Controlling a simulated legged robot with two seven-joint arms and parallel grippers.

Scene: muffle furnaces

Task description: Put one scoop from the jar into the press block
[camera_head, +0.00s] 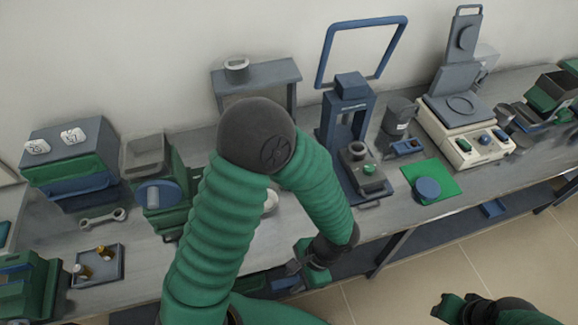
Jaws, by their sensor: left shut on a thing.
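A dark grey jar with a pale label (397,117) stands on the bench right of a blue press frame (347,110). A dark block with a round top and a green knob (366,172) sits at the foot of the press; it looks like the press block. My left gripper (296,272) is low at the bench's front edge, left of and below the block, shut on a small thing. A bit of blue (287,283) shows there, too small to name; I cannot tell whether it is a scoop. My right gripper (447,306) is at the lower right, away from the bench; its jaws are unclear.
A green mat (445,174) with a blue round lid (427,189) and a balance-like device (463,130) lie to the right. At left are a wrench (103,218), a small tray (112,268) and green boxes. My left arm hides the bench's middle.

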